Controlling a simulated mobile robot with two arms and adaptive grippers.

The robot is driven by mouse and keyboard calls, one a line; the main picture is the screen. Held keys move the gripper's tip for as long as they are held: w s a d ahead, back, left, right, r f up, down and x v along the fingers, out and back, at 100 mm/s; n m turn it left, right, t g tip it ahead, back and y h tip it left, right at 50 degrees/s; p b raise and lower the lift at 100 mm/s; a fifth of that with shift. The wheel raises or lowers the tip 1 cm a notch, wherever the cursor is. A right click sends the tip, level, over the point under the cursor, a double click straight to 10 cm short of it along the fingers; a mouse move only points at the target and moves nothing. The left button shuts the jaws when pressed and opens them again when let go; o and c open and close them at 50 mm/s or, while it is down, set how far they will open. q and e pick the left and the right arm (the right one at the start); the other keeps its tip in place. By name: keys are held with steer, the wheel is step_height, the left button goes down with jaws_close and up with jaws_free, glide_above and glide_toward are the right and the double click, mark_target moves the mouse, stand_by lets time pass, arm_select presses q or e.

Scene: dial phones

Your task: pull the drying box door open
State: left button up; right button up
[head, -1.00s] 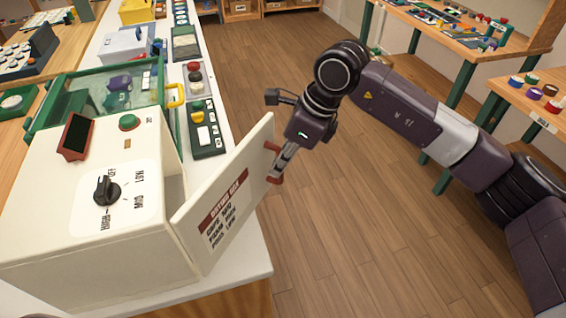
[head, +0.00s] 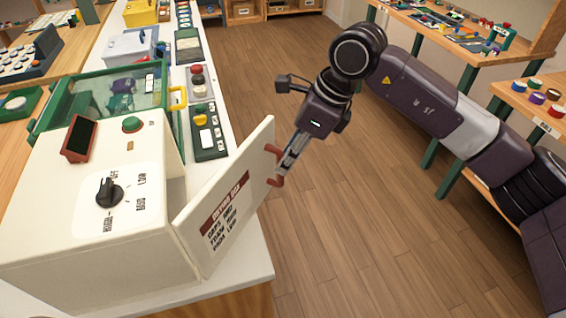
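The cream drying box (head: 65,225) stands at the left on the white counter, with a black dial (head: 109,193) on its panel. Its door (head: 232,205), with a red-brown label, stands partly open, swung out past the counter's right edge. A dark gap shows along its hinge side. The red-brown handle (head: 276,181) is on the door's outer face near the free edge. My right gripper (head: 286,167) is at the handle, its fingers covering the handle's middle. Whether they grip it is not clear. My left gripper is not in view.
A green-framed clear case (head: 70,98) and a switch panel (head: 207,140) stand behind the box on the counter. Open wooden floor (head: 385,235) lies right of the door. Workbenches with green legs (head: 465,65) stand at the right.

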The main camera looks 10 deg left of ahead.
steer(key=v, duration=0.8)
steer(key=shift+r, duration=0.25)
